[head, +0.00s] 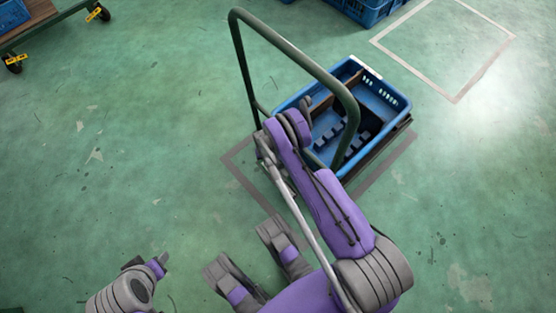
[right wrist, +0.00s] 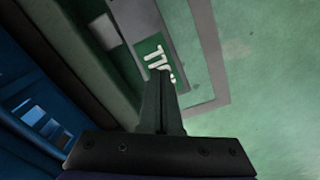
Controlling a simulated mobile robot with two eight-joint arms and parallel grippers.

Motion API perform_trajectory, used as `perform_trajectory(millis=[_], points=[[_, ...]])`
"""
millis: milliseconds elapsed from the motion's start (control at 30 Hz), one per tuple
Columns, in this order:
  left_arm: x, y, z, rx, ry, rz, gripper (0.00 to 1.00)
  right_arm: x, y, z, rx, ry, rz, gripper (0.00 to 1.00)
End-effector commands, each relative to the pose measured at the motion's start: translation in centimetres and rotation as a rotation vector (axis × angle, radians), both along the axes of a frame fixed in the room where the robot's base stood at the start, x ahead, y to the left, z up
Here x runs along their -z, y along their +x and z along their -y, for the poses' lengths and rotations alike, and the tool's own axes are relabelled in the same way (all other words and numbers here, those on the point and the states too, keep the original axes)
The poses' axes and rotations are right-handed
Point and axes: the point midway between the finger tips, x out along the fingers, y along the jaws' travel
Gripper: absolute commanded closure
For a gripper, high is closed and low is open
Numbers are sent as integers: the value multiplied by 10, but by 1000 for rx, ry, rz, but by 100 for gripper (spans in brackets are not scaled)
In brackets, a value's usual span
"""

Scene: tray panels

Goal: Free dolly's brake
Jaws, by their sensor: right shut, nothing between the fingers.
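The dolly with a green tubular handle (head: 240,55) stands in the middle of the head view, carrying a blue crate (head: 392,92). My right arm reaches over the dolly's near side and hides part of it. In the right wrist view my right gripper (right wrist: 160,75) is shut and empty. Its fingertips overlap a green plate with white letters (right wrist: 152,50), partly hidden; I cannot tell whether they touch it. No brake on this dolly can be made out. My left gripper (head: 160,262) is low at the left in the head view, away from the dolly; its jaws are unclear.
A grey painted outline (head: 236,160) marks the floor around the dolly; an empty white outline (head: 458,98) lies at the upper right. Another cart (head: 45,20) with yellow-tagged casters stands at the upper left. A blue crate (head: 372,10) sits at the top. The left floor is clear.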

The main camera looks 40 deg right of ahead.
Motion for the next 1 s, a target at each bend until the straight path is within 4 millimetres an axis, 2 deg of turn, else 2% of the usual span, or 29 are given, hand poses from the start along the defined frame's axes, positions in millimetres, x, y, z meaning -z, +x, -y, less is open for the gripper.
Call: perform_trajectory(millis=[1000], points=[[0,0,0,0,0,0,50,13,0,0,0,0,0,100]])
